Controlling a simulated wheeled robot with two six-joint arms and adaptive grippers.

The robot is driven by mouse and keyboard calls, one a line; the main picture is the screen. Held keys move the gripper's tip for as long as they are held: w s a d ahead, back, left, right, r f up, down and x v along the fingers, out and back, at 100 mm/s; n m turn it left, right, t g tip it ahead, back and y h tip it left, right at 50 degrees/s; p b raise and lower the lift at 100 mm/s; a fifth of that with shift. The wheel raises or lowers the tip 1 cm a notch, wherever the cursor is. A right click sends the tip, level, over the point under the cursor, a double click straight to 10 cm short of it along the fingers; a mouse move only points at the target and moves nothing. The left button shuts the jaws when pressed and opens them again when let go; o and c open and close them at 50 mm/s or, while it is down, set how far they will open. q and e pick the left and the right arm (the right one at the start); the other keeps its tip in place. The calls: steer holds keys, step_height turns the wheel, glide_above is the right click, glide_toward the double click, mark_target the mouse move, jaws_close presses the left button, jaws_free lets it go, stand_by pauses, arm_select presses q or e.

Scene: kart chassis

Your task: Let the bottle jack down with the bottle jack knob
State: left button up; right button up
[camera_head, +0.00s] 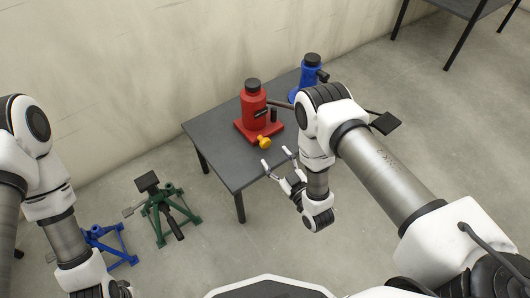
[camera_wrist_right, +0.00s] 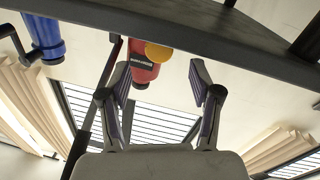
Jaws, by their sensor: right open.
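The red bottle jack (camera_head: 254,108) stands upright on the dark grey table (camera_head: 227,165), with a black cap on top. Its yellow knob (camera_head: 264,142) sits low on the side facing me. In the right wrist view, the yellow knob (camera_wrist_right: 158,52) and part of the red jack (camera_wrist_right: 143,72) show beyond the fingers, partly cut off by the table edge. My right gripper (camera_head: 277,160) is open and empty at the table's near edge, a short way from the knob and not touching it. My left gripper (camera_head: 118,290) is at the bottom left, mostly cut off by the frame.
A blue bottle jack (camera_head: 311,76) stands behind on the table, partly hidden by my right arm. A green stand (camera_head: 165,208) and a blue stand (camera_head: 108,242) are on the floor at left. Another dark table (camera_head: 470,8) is at the top right. The floor right of the arm is mostly clear.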

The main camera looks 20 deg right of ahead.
mark_target(266, 145)
steer(key=b+x, duration=0.2)
steer(key=x, duration=0.4)
steer(key=shift+a, duration=0.1)
steer(key=shift+w+r+b, duration=0.1)
steer(key=shift+w+b, duration=0.25)
steer(key=shift+w, duration=0.15)
steer(key=c, duration=1.1)
